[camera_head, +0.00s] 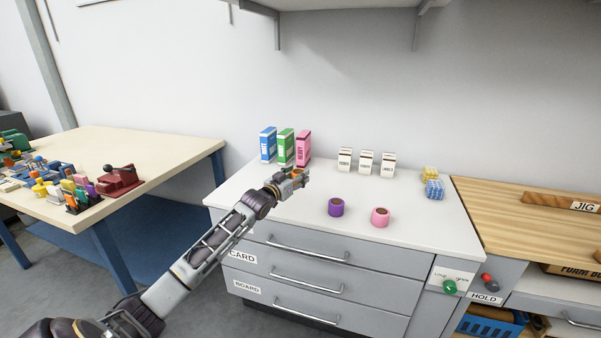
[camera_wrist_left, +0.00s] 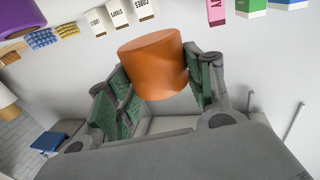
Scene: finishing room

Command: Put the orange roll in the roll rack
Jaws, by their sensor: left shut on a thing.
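The orange roll (camera_wrist_left: 152,64) is between the green-padded fingers of my left gripper (camera_wrist_left: 160,88) in the left wrist view. The gripper is shut on it. In the head view my left gripper (camera_head: 293,179) is above the left part of the white drawer counter, in front of the colored boxes. Only a little of the orange roll (camera_head: 298,171) shows there, the rest hidden by the fingers. I cannot make out a roll rack in either view. My right gripper is not in view.
On the white counter (camera_head: 420,237) stand a purple roll (camera_head: 336,207), a pink roll (camera_head: 380,217), blue, green and pink boxes (camera_head: 286,147), white boxes (camera_head: 366,162) and small patterned packs (camera_head: 434,188). A wooden bench (camera_head: 530,235) adjoins at right. A cluttered table (camera_head: 150,150) stands at left.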

